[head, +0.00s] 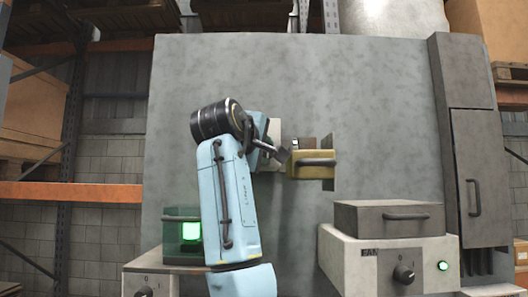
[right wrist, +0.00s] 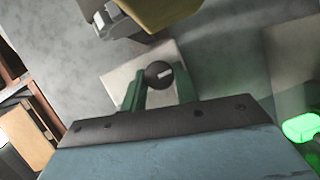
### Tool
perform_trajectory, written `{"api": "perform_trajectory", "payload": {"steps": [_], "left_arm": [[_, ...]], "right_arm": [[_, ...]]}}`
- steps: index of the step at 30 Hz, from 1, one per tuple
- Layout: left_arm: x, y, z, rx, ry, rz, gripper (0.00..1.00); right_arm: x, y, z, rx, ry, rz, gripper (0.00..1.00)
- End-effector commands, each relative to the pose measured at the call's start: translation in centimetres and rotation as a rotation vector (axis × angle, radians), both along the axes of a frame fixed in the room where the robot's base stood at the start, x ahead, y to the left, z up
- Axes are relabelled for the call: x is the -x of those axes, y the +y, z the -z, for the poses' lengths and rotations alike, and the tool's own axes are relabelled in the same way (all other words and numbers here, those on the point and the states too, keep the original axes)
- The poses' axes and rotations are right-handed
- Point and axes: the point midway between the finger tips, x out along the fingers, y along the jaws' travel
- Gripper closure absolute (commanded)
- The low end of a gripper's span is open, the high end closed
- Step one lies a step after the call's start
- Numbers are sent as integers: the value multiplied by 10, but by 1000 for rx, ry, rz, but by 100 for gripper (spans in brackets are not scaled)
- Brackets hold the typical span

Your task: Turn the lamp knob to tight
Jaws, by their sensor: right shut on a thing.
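The lamp knob (right wrist: 158,74) is a small dark round knob with a white mark, on a pale square plate (right wrist: 120,88) fixed to the grey panel. I read no label beside it. My right gripper (right wrist: 160,92) has its green fingers on either side of the knob and is shut on it. In the head view my right gripper (head: 268,138) is at the panel, mostly behind my blue arm, and the knob is hidden there. Only an edge of the plate (head: 275,127) shows. My left gripper is in neither view.
A yellow box with a dark handle (head: 311,172) juts from the panel (head: 370,100) right of the gripper. The fan box (head: 388,255) with its knob (head: 403,273) stands lower right. A glowing green light (head: 191,230) is lower left. A tall dark cabinet (head: 470,130) edges the panel.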

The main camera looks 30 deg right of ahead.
Motion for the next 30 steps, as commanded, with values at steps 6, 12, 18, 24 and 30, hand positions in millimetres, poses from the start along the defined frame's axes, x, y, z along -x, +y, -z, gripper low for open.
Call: {"api": "perform_trajectory", "payload": {"steps": [6, 12, 18, 24, 30], "left_arm": [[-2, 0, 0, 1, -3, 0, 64], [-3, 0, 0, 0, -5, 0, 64], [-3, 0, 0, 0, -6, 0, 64], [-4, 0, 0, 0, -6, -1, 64], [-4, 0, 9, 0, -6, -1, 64]], "right_arm": [[0, 0, 0, -54, -31, -1, 93], [0, 0, 0, -54, -30, -1, 65], [0, 0, 0, -52, -30, 0, 48], [0, 1, 0, -51, -31, -1, 48], [11, 16, -1, -50, -33, -3, 48]]}}
